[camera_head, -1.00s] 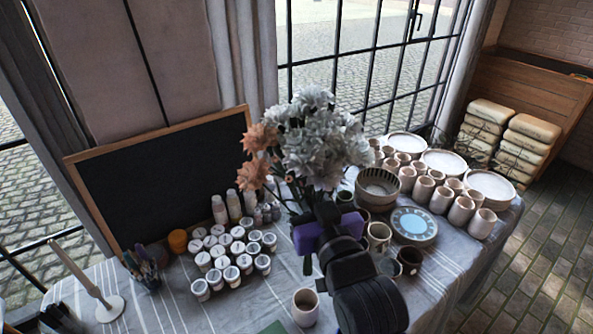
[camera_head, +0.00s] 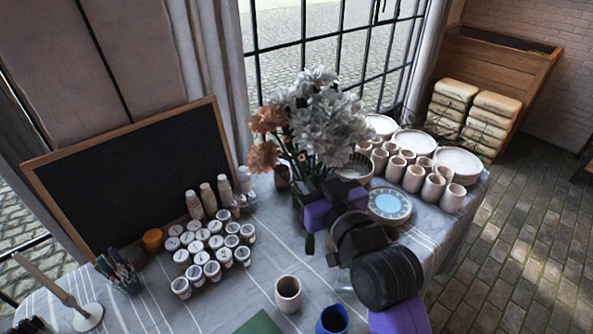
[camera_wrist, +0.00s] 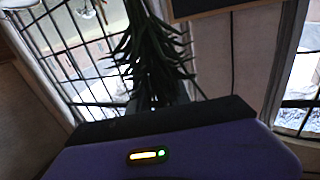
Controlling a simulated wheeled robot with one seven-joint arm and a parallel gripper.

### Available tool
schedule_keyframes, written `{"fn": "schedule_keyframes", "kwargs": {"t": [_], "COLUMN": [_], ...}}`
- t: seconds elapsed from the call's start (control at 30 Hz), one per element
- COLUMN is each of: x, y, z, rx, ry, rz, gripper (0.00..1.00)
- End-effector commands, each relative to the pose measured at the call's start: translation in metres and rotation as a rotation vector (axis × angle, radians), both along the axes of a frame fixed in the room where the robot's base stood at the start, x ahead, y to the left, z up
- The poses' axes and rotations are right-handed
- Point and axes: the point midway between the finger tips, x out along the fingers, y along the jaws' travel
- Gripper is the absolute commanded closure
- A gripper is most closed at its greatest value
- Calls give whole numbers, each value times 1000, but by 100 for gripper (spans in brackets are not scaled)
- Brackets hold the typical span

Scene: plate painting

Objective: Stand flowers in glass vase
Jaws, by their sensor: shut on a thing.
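A bouquet of white flowers (camera_head: 325,115) and orange flowers (camera_head: 265,140) stands roughly upright over the table in the head view. My gripper (camera_head: 318,213), with purple parts, is at the lower end of the bouquet and shut on it. In the wrist view, dark green stems and narrow leaves (camera_wrist: 152,45) rise just beyond the purple gripper body. The gripper and leaves hide the stem ends. I cannot clearly make out the glass vase; a dark shape shows around the stems, but I cannot tell what it is.
Several small paint jars (camera_head: 210,250) and bottles stand left of the bouquet, before a chalkboard (camera_head: 130,180). A blue-centred plate (camera_head: 389,205), pale cups (camera_head: 413,178) and stacked plates are to the right. A pale cup (camera_head: 288,293) and a blue cup (camera_head: 332,320) stand in front.

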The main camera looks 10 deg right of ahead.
Motion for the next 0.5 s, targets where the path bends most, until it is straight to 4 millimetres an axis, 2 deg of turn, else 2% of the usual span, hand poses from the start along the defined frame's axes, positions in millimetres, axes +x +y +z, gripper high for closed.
{"fn": "schedule_keyframes", "kwargs": {"t": [0.5], "x": [6], "y": [-38], "z": [-1], "rx": [-1], "ry": [-3], "rz": [-2], "gripper": [100]}}
